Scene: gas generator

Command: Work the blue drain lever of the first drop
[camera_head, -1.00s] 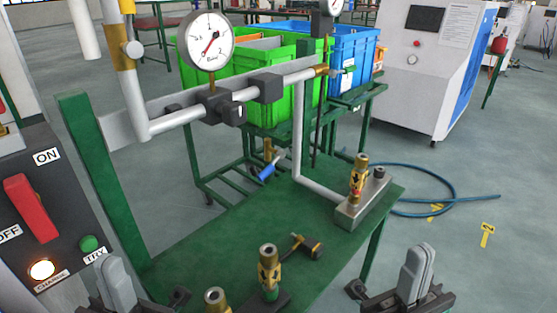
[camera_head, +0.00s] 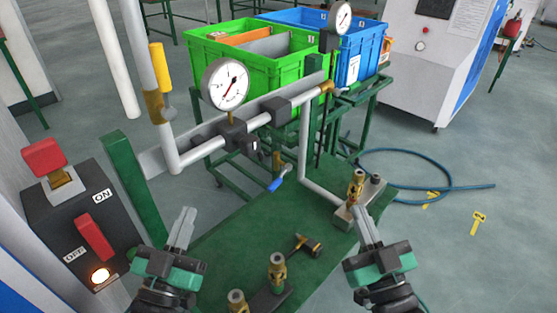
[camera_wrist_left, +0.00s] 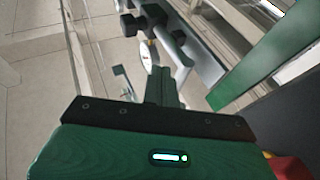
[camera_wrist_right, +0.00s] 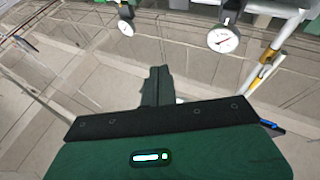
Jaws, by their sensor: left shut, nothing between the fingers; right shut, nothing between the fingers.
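The blue drain lever (camera_head: 276,185) hangs under the horizontal grey pipe, near the far edge of the green table (camera_head: 225,238). My left gripper (camera_head: 186,212) is shut and empty, left of the lever and nearer to me. My right gripper (camera_head: 360,212) is shut and empty, right of the lever, in front of the brass valve (camera_head: 356,185). Neither gripper touches the lever.
The pipe with a gauge (camera_head: 225,84) and black clamps runs above the lever. A green post (camera_head: 132,185) and a control box (camera_head: 85,215) stand at the left. Brass fittings (camera_head: 277,270) and a small black-and-brass piece (camera_head: 305,245) are on the table. Green (camera_head: 290,75) and blue bins stand behind.

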